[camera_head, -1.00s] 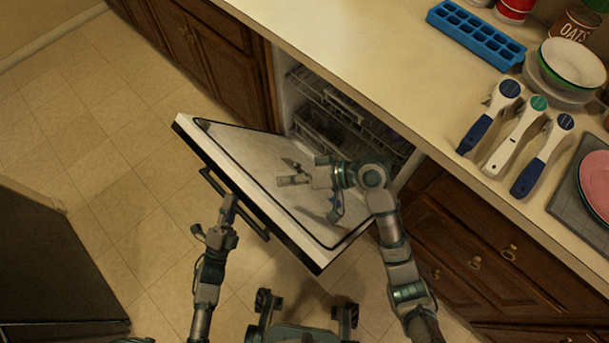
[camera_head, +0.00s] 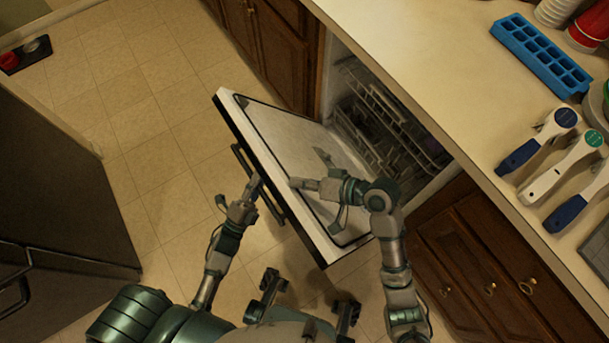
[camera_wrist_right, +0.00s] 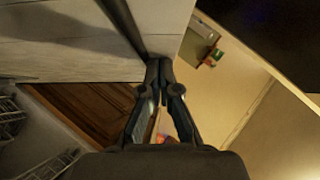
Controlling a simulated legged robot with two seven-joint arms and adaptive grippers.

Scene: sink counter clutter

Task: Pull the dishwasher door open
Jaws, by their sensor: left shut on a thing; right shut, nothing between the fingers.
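The dishwasher door (camera_head: 275,135) is partly open in the head view, tilted out from under the counter with its pale inner face showing. Its dark bar handle (camera_head: 240,163) runs along the outer side. My left gripper (camera_head: 256,183) is shut on the handle near its middle; its fingertips are partly hard to make out. My right gripper (camera_head: 296,183) is shut and empty, over the door's inner face near its free edge. In the right wrist view its closed fingers (camera_wrist_right: 160,70) lie near the pale door panel (camera_wrist_right: 70,50); contact is unclear.
The dishwasher opening shows wire racks (camera_head: 385,120). Wooden drawers (camera_head: 490,280) stand to its right. The counter (camera_head: 440,60) holds a blue ice tray (camera_head: 540,55) and several scoop-like utensils (camera_head: 565,165). A dark appliance (camera_head: 60,190) stands at left. Tiled floor (camera_head: 150,130) is clear between.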

